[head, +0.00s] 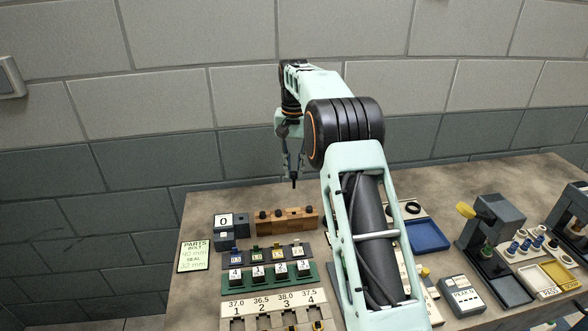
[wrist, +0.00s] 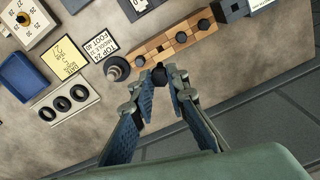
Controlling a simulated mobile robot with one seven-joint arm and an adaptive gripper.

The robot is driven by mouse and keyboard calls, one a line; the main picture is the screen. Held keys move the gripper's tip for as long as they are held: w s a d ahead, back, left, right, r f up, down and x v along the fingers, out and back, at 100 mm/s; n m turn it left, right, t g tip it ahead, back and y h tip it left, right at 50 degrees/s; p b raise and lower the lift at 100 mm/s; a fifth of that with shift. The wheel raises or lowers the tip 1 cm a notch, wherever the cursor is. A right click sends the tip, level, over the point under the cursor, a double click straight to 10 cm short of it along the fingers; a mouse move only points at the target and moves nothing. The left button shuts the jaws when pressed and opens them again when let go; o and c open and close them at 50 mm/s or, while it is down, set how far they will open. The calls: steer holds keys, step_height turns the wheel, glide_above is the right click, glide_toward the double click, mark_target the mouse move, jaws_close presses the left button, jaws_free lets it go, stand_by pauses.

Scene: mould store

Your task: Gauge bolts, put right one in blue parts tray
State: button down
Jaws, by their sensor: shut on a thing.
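My gripper (head: 293,178) is shut on a small dark bolt (wrist: 159,73), which shows between the fingertips in the wrist view. In the head view it hangs point-down, above and apart from the table. A wooden block (head: 300,222) with several dark bolt heads stands below; it also shows in the wrist view (wrist: 154,48). A grey gauge (head: 231,238) with a display reading 0 stands left of the block. The blue parts tray (head: 428,236) lies right of my arm and looks empty; it also shows in the wrist view (wrist: 22,76). A card (head: 194,256) reads bolt 40 mm, seal 32 mm.
Numbered racks (head: 268,276) fill the front. A grey press-like device (head: 492,225) stands at right. My arm hides the table's middle. The wall is behind.

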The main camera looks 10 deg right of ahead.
mark_target(293, 173)
steer(key=shift+r+p, duration=1)
steer(key=shift+r, duration=0.7)
steer(key=shift+a+f, duration=0.1)
